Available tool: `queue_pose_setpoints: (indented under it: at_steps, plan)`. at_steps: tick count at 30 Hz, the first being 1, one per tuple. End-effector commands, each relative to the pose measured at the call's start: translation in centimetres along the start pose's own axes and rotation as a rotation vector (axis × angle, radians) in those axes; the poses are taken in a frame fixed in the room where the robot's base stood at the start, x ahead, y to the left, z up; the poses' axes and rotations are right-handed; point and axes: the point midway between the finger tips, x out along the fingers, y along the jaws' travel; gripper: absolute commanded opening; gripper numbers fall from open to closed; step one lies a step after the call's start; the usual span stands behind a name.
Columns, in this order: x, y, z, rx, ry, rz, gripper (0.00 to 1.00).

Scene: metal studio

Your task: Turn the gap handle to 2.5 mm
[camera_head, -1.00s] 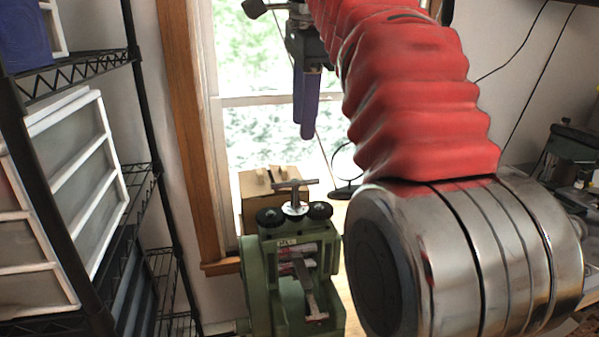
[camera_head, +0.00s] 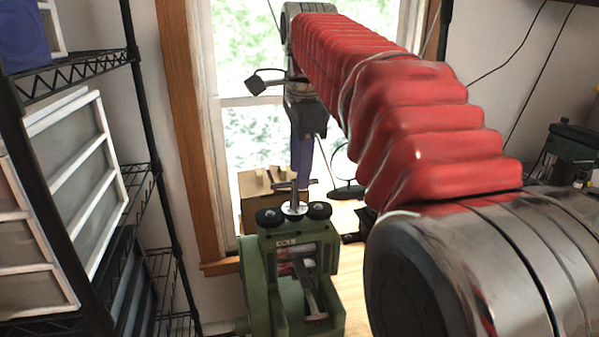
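The green rolling mill (camera_head: 262,290) stands at the bottom centre. The gap handle (camera_head: 283,186) is a metal T-bar on a post at its top, set roughly left to right in the picture. My gripper (camera_head: 302,180) points down, with its blue-purple fingers reaching the height of the bar at its right half. The fingers overlap each other in this view. I cannot tell whether they touch the bar, straddle it or stand behind it, nor how wide they are apart. No gap reading is legible.
A cardboard box (camera_head: 252,184) sits on the wooden bench (camera_head: 349,222) behind the mill. Wire shelves with drawers (camera_head: 80,155) stand at the left. A window (camera_head: 262,130) is behind. My red-sleeved arm hides much of the right side.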

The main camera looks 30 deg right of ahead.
Motion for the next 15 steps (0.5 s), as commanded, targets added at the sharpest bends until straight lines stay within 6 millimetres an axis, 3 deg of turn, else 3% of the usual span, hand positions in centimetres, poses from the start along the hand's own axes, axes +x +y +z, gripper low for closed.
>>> queue_pose_setpoints:
  at_steps: [6,15]
  plan:
    - [1.5,0.0,0.0,0.0,0.0,-0.001,0.35]
    - [1.6,0.0,0.0,-0.001,0.0,-0.001,0.34]
